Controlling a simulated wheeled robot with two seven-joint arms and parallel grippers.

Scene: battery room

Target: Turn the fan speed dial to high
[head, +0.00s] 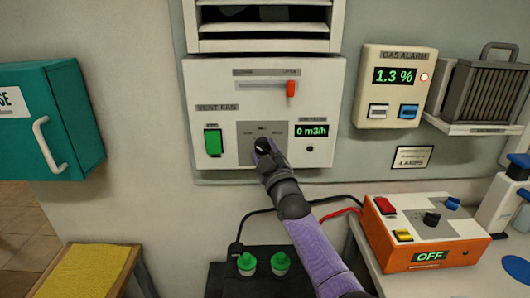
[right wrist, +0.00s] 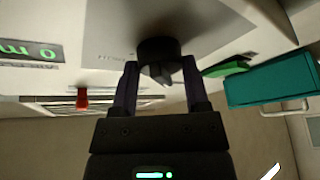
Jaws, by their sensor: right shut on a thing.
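The fan speed dial (head: 262,143) is a small black knob on a grey plate in the lower middle of the white vent fan panel (head: 331,84). My right gripper (head: 266,152) reaches up to it from below and is shut on it, hiding part of the knob. In the right wrist view the dark round dial (right wrist: 158,48) sits between the two fingers, its ridge just inside the fingertips. The small marks around the dial are too small to read. The airflow display (head: 311,131) reads 0 m3/h. My left gripper is not in view.
A green rocker switch (head: 213,142) lies left of the dial; a red slider knob (head: 291,89) is above right. A gas alarm (head: 387,120) reads 1.3 %. An orange box (head: 424,236) showing OFF stands lower right. A teal cabinet (head: 60,140) juts out at left.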

